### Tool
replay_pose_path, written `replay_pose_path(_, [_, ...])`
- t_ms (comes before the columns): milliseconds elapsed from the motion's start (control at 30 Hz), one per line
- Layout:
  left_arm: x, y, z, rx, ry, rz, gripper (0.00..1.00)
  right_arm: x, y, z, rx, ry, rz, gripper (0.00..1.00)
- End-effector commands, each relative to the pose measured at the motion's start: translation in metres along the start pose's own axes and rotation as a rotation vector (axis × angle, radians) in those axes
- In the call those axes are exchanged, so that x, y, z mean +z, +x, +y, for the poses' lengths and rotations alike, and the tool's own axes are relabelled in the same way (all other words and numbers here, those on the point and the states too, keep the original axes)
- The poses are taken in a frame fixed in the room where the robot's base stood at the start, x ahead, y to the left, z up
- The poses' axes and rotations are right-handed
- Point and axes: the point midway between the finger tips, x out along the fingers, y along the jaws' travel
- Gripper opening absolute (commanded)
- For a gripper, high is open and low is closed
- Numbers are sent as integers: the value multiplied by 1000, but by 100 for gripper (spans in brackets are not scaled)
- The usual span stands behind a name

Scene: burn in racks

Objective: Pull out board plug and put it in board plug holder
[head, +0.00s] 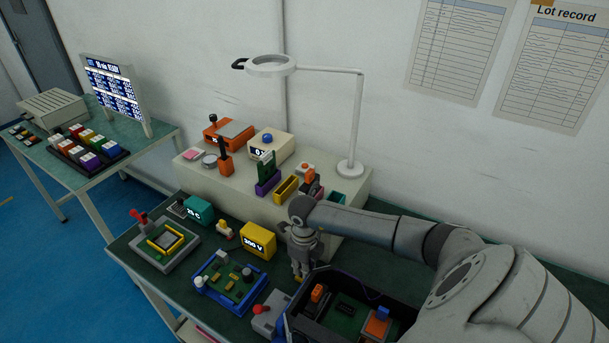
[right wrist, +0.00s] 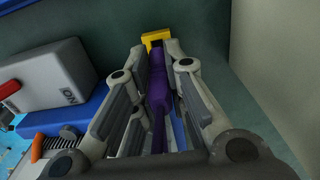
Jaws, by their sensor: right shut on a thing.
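My right gripper (head: 298,274) points down over the green bench, between the yellow meter box and the black bin. In the right wrist view its fingers (right wrist: 157,60) are shut on a slim purple piece (right wrist: 158,95), which may be the board plug. A small yellow part (right wrist: 156,38) shows just beyond the fingertips; I cannot tell whether it is joined to the purple piece. A green circuit board (head: 233,283) sits in a blue frame (head: 204,292) to the left. On the raised shelf stand a purple holder (head: 268,187) and a yellow holder (head: 286,190); which is the plug's is unclear. My left gripper is out of view.
The black bin (head: 312,278) with parts inside is close right of my gripper. A grey switch box (head: 268,320) with a red knob is in front; it also shows in the wrist view (right wrist: 50,82). The yellow meter box (head: 258,240) is left. A magnifier lamp (head: 357,120) stands on the shelf.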

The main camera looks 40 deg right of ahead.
Motion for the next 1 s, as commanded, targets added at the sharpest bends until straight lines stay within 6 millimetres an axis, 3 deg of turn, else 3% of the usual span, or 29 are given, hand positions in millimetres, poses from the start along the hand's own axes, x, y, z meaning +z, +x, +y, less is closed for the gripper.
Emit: replay_pose_path(1000, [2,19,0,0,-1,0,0,0,21,0,0,0,0,0])
